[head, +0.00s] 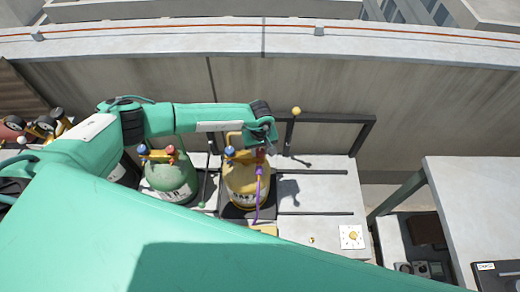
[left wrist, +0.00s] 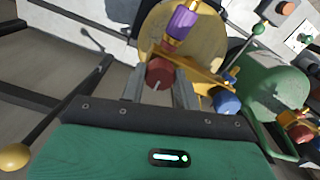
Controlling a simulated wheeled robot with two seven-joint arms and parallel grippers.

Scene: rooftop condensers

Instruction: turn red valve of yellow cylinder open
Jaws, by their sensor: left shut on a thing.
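The yellow cylinder (head: 247,192) stands on a dark base on the white bench. It has a blue valve (head: 229,151) on its left side and a purple fitting with a hose (head: 259,173) in front. Its red valve (left wrist: 159,73) shows between the fingers in the left wrist view; in the head view my gripper mostly hides it. My left gripper (left wrist: 159,88) is shut on the red valve, one finger on each side. In the head view the left gripper (head: 267,146) is at the top right of the cylinder. My right gripper is not in view.
A green cylinder (head: 171,178) with its own red and blue valves stands close on the left. A dark rail (head: 335,118) with a yellow ball (head: 296,111) stands behind the bench. A lever with a green knob (head: 202,204) lies between the cylinders. The bench is freer to the right.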

